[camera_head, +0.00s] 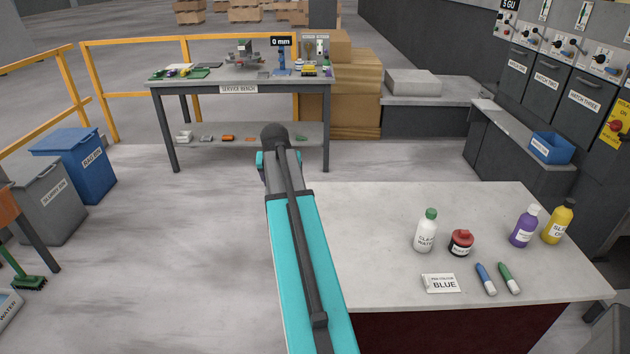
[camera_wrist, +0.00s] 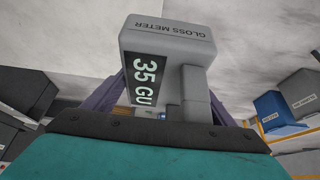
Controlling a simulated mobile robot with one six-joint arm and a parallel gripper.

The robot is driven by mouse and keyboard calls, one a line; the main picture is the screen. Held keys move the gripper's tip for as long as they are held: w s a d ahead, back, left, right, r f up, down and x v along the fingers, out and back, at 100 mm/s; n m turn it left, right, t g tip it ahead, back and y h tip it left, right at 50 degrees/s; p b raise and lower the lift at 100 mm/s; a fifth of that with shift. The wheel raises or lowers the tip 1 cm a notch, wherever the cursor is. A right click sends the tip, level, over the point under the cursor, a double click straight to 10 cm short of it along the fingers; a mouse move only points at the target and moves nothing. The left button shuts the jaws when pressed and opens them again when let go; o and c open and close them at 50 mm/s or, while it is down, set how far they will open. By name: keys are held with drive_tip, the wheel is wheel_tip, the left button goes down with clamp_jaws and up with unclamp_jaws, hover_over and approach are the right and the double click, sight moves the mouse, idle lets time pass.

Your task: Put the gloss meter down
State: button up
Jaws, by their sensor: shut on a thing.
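The gloss meter (camera_wrist: 168,38) is a grey block in the wrist view, with its name on one face and a dark display (camera_wrist: 144,80) reading 35 GU. My gripper (camera_wrist: 168,105) is shut on it, with a dark finger on each side. The meter is tilted in the view, and concrete floor shows behind it. In the head view my teal arm reaches forward, left of the pale-topped table (camera_head: 370,235).
The table holds a white bottle (camera_head: 425,232), a red-lidded jar (camera_head: 461,243), purple and yellow bottles, two markers and a BLUE card (camera_head: 440,283). Its left part is bare. A cluttered service bench (camera_head: 240,88) stands behind. A grey slab (camera_head: 412,83) lies on a low counter. Bins (camera_head: 85,165) stand left.

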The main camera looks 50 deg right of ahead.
drive_tip(key=w+a+r+n+y, duration=0.1)
drive_tip(key=w+a+r+n, duration=0.1)
drive_tip(key=a, duration=1.1)
drive_tip(key=w+a+r+n+t+y, duration=0.1)
drive_tip(key=w+a+r+n, duration=0.2)
drive_tip(key=a, duration=1.1)
drive_tip(key=w+a+r+n+t+y, duration=0.1)
drive_tip(key=a+n, duration=0.4)
drive_tip(key=a, duration=0.9)
drive_tip(key=shift+w+a+r+y, duration=0.25)
drive_tip(key=shift+w+r+y, duration=0.35)
drive_tip(key=shift+w+r, duration=0.25)
